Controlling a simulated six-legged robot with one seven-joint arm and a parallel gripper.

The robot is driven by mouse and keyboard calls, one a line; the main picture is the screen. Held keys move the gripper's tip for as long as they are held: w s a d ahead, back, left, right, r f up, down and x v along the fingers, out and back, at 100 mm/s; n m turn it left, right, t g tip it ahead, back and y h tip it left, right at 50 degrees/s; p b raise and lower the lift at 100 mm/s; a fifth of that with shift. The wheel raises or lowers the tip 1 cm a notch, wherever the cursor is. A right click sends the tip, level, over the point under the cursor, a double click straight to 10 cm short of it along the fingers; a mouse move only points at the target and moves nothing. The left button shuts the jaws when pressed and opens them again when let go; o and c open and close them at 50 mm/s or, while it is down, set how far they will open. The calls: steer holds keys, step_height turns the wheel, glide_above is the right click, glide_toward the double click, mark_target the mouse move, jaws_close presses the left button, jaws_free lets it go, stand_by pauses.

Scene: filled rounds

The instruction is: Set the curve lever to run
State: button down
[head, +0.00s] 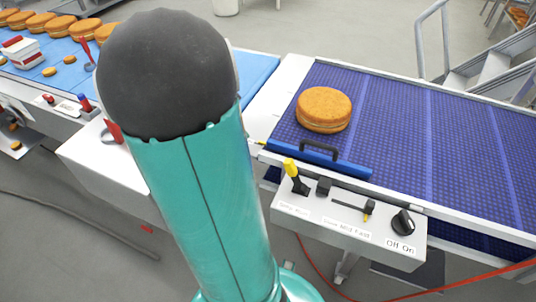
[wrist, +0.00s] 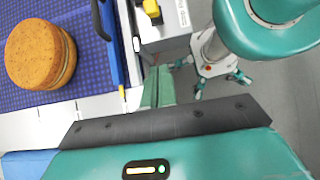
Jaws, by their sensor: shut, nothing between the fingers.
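A lever with a yellow grip (head: 291,167) stands on the white control box (head: 345,236) at the front of the purple belt, its top leaning left. Its label is too small to read, so I cannot tell if it is the curve lever. The yellow grip also shows at the top of the wrist view (wrist: 152,9). My gripper (wrist: 158,72) is shut and empty in the wrist view, just below the box in that picture and apart from the grip. In the head view the gripper is hidden behind my arm.
The box also carries a small yellow-tipped slider (head: 369,207) and a black off/on knob (head: 403,222). More rounds (head: 60,25) sit on the blue belt at left.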

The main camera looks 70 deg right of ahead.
glide_toward(294, 175)
steer(key=f, duration=0.3)
steer(key=s+d+f, duration=0.1)
steer(key=f, duration=0.1)
steer(key=shift+f, duration=0.25)
steer(key=shift+r, duration=0.15)
stand_by(0.5)
